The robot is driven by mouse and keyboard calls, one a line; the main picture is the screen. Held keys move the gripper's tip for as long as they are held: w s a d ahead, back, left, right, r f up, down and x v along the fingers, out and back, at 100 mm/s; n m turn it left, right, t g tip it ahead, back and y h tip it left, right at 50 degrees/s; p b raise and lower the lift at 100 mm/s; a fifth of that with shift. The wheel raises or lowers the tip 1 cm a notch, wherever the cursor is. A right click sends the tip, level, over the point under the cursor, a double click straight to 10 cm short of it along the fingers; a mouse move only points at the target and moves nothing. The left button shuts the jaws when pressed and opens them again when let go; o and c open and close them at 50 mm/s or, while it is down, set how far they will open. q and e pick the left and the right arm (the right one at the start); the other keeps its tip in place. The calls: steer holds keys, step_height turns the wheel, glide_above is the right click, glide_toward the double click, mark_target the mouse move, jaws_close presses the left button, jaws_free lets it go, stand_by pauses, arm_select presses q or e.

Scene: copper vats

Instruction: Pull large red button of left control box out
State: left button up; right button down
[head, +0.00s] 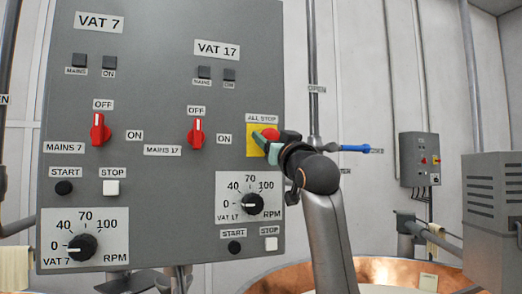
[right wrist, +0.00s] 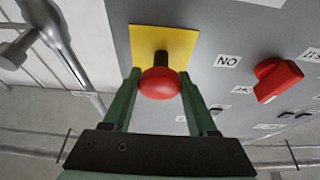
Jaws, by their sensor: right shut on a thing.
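The large red button (head: 269,133) sits on a yellow plate (head: 252,148) under the ALL STOP label, at the right edge of the grey control box (head: 150,130). In the right wrist view the round red button (right wrist: 160,86) stands out from the yellow plate (right wrist: 165,38) on a dark stem. My right gripper (head: 268,144) is at the button, its green fingers on either side of the red head. It is shut on the button, and the fingers hide part of it in the head view. My left gripper is not in view.
Two red rotary switches (head: 100,129) (head: 196,132), two RPM dials (head: 82,247) (head: 251,203) and several small buttons are on the same box. A blue-handled valve lever (head: 354,148) lies right of my gripper. A smaller control box (head: 419,155) hangs further right. A copper vat (head: 390,272) is below.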

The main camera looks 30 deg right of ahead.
steer(key=shift+s, duration=0.1)
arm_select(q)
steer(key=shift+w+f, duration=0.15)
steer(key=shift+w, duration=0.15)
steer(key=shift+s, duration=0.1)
arm_select(e)
steer(key=c, duration=0.6)
jaws_free()
steer(key=o, duration=0.3)
steer(key=shift+s+a, duration=0.1)
steer(key=shift+s, duration=0.2)
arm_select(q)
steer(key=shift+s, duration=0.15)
arm_select(e)
steer(key=shift+o, duration=0.5)
steer(key=shift+w, duration=0.15)
